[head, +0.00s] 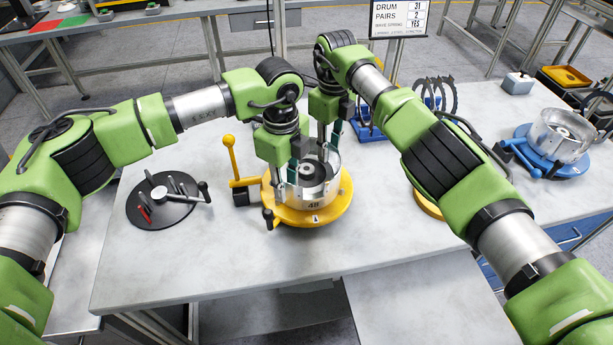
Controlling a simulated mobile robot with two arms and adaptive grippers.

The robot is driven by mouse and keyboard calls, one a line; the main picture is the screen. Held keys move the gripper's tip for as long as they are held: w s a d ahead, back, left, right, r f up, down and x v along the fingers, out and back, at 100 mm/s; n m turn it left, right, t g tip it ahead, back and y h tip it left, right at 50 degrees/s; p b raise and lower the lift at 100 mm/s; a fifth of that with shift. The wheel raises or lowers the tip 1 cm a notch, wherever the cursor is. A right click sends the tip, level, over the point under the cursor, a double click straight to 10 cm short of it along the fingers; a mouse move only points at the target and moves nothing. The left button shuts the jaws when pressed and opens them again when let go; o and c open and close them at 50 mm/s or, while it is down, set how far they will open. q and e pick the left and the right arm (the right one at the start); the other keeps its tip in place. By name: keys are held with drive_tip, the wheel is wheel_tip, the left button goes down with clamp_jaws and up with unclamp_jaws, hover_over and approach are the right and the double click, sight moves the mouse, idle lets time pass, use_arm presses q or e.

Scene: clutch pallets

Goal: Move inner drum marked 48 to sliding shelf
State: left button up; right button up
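The silver inner drum (331,188) sits in a round yellow fixture (335,211) on the worktable; the dark number 48 shows at its front. My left gripper (285,178) points down at the drum's left side, with fingers at its wall. My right gripper (328,148) points down at the drum's far right side. Both hide part of the rim, and I cannot tell whether either is closed on the wall. A pale flat panel (430,305) extends from the table's front at lower right; it may be the sliding shelf.
A yellow ball-topped lever (230,150) stands left of the fixture. A black round plate with pins (165,200) lies further left. At right, a blue fixture (565,165) holds another silver drum (560,135). A sign (400,18) stands behind. The table's front is clear.

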use_arm(q)
clamp_jaws()
use_arm(e)
clamp_jaws()
